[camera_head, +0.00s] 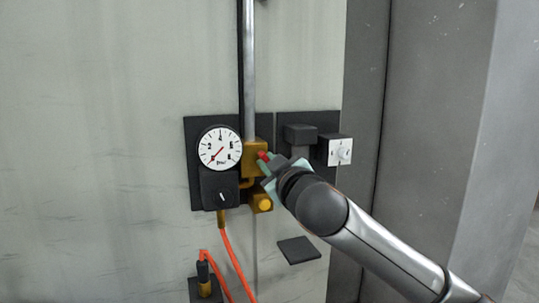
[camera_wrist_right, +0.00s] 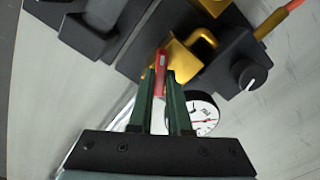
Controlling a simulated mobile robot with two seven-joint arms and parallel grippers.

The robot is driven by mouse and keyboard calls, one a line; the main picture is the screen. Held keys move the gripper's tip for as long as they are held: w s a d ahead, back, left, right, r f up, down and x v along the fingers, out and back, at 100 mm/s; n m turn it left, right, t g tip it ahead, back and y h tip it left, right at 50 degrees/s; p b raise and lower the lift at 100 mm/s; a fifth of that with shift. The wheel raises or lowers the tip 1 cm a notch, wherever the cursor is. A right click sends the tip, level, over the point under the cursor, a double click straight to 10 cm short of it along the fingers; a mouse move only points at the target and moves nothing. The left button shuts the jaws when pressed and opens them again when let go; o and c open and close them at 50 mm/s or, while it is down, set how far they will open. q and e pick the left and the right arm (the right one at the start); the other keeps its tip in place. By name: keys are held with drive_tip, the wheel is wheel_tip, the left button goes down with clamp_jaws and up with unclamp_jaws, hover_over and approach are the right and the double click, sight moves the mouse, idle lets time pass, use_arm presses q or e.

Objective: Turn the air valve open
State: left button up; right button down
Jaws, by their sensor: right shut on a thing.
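The air valve is a brass body (camera_head: 256,158) at the foot of a metal pipe on the wall. It also shows in the right wrist view (camera_wrist_right: 181,62). Its red handle (camera_wrist_right: 161,73) sticks out from the brass body; the handle's red tip shows in the head view (camera_head: 263,156). My right gripper (camera_head: 266,163) reaches in from the lower right and is shut on the red handle. In the right wrist view its two green fingers (camera_wrist_right: 167,90) stand on either side of the handle. My left gripper is not in view.
A round white gauge (camera_head: 220,147) sits left of the valve, above a black knob box (camera_head: 220,188). A white switch box (camera_head: 340,151) and a dark block (camera_head: 300,134) are to the right. Orange hose (camera_head: 236,262) hangs below. A grey cabinet edge (camera_head: 420,110) stands at right.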

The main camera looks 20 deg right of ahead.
drive_tip(key=n, duration=1.1)
drive_tip(key=shift+a+f, duration=0.1)
drive_tip(key=shift+f, duration=0.2)
idle(0.4)
drive_tip(key=c, duration=0.9)
unclamp_jaws()
drive_tip(key=shift+o, duration=0.2)
drive_tip(key=shift+s, duration=0.15)
drive_tip(key=s+b, duration=0.2)
drive_tip(key=s, duration=1)
drive_tip(key=shift+s+d, duration=0.15)
drive_tip(key=shift+d, duration=0.05)
